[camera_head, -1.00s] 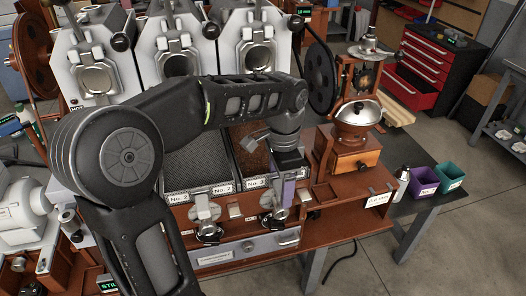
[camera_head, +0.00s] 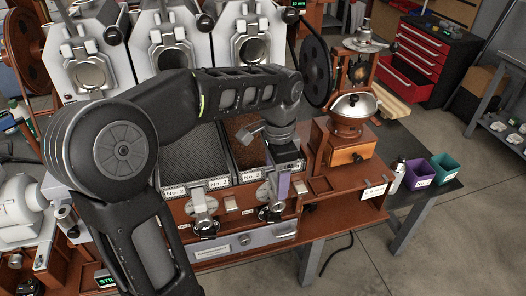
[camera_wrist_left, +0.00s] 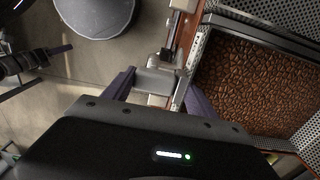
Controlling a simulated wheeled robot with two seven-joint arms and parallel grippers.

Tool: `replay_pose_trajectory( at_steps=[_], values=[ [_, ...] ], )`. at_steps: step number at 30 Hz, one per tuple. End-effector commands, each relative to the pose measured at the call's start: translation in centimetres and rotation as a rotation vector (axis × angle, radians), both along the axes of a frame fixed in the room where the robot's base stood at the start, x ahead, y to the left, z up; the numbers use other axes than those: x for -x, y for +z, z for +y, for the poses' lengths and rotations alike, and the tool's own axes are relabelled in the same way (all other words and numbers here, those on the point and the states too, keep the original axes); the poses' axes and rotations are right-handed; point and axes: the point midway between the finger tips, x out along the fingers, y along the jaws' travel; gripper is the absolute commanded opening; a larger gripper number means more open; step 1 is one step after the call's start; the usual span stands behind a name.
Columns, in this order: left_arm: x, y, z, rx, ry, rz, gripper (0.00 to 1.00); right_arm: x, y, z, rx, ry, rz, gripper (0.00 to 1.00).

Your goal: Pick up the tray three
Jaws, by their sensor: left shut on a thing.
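Tray three (camera_head: 252,176), labelled No. 3, sits on the wooden bench below the roasters. It is a perforated metal tray with brown beans in it; the beans (camera_wrist_left: 258,85) fill the right of the left wrist view. My left gripper (camera_head: 283,186) is at the tray's front end and partly hides it. In the left wrist view, the purple fingers of my left gripper (camera_wrist_left: 160,92) are on either side of a grey metal handle (camera_wrist_left: 155,80) at the tray's end. They are shut on it. My right gripper is not in view.
Tray No. 2 (camera_head: 197,150) lies left of tray three. The white roasters (camera_head: 165,45) stand behind. A grinder (camera_head: 345,107) with a metal bowl stands close on the right. Purple (camera_head: 418,173) and green (camera_head: 444,168) bins sit farther right. The floor in front is open.

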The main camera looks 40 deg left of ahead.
Motion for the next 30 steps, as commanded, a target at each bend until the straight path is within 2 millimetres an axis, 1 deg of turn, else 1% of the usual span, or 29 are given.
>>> replay_pose_trajectory(
  at_steps=[7,11,17,20,22,25,27,30],
  values=[
    [0.0,0.3,-0.1,-0.001,0.000,-0.002,0.01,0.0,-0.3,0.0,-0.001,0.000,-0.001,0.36],
    [0.2,0.9,-0.3,-0.001,0.000,-0.004,0.01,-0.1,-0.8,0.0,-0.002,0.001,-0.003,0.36],
    [0.1,3.3,-0.3,-0.002,0.001,-0.005,0.01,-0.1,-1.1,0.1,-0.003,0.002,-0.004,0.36],
    [0.1,4.8,-0.3,-0.002,0.000,-0.006,0.01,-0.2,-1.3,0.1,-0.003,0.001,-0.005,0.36],
    [0.2,6.5,-0.3,-0.001,0.000,-0.003,0.01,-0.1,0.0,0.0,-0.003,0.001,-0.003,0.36],
    [0.2,7.9,-0.3,-0.001,0.000,-0.003,0.01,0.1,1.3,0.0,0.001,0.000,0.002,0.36],
    [0.9,7.1,-1.5,-0.001,-0.005,-0.003,0.01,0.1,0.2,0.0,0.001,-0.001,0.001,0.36],
    [2.3,7.0,-3.3,-0.002,-0.005,-0.004,0.01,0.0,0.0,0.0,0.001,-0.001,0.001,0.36]
  ],
)
